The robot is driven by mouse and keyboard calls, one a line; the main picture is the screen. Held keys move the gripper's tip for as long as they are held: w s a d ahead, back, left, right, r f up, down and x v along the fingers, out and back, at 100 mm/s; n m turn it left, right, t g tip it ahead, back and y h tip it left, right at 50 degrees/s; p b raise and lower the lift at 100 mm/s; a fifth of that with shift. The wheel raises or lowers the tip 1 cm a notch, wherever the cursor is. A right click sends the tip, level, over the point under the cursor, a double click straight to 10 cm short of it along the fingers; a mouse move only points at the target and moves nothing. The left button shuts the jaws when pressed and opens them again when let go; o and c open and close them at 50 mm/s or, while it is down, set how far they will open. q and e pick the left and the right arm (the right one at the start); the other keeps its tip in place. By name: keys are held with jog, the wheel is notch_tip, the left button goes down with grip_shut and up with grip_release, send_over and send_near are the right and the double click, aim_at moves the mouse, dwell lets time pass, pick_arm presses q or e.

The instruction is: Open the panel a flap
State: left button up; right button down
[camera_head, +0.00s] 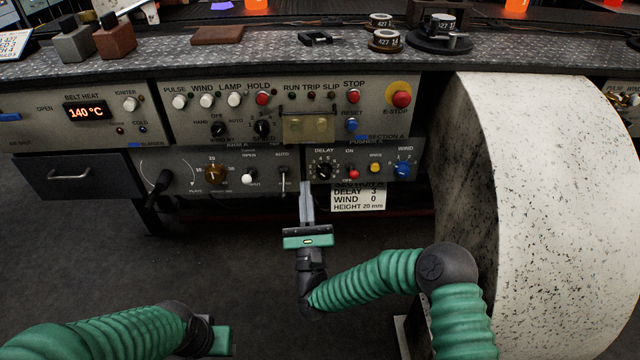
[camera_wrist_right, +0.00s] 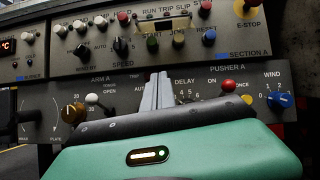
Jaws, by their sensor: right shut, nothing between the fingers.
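The flap (camera_head: 307,128) is a yellowish see-through cover on the upper panel, below the RUN, TRIP and SLIP lamps.
A red E-STOP button (camera_head: 401,98) and a blue RESET button (camera_head: 351,125) are right of the flap. The DELAY knob (camera_head: 324,170) and a white-tipped toggle (camera_head: 248,179) flank the right fingers. A large speckled drum (camera_head: 560,220) fills the right side.

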aim_at(308, 129)
jog(key=w+d+r+m+h+b, duration=0.1)
jog(key=w+r+m+b, duration=0.1)
jog(key=w+r+b, duration=0.5)
pick_arm(q)
jog(key=s+x, duration=0.1)
jog(key=x, duration=0.6)
jog(key=shift+s+d+f+p, duration=0.15)
jog(key=shift+s+f+p, duration=0.1)
jog(key=shift+s+p, duration=0.05)
pick_arm(e)
jog(key=shift+s+d+r+t, duration=0.15)
jog(key=shift+s+r, duration=0.2)
jog(key=shift+s, duration=0.25)
jog(key=shift+s+a+r+t, duration=0.15)
jog(key=shift+s+r, duration=0.2)
jog(key=shift+s, duration=0.25)
jog(key=shift+d, duration=0.1)
